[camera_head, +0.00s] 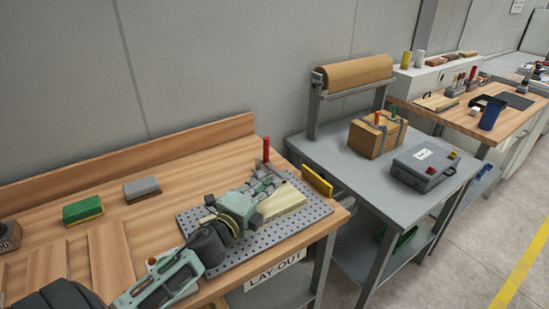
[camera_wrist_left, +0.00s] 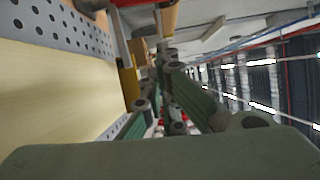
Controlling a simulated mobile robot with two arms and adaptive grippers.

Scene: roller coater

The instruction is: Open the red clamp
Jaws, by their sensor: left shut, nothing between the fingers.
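The red clamp's handle (camera_head: 266,149) stands upright at the back edge of a perforated grey metal plate (camera_head: 305,213) on the near workbench. Part of something red (camera_wrist_left: 130,2) shows at the top edge of the left wrist view. My left gripper (camera_head: 266,182) is over the plate, shut and empty, its fingertips just in front of the handle's base. The gripper hides much of the clamp's lower part, and I cannot tell whether it touches it. A pale wooden board (camera_head: 285,205) lies on the plate under the gripper. My right gripper is not in view.
A yellow-faced block (camera_head: 317,181) stands at the plate's right edge. A green-and-yellow sponge (camera_head: 83,209) and a grey block (camera_head: 142,189) lie on the bench at left. A grey table (camera_head: 335,165) with a box and case stands to the right.

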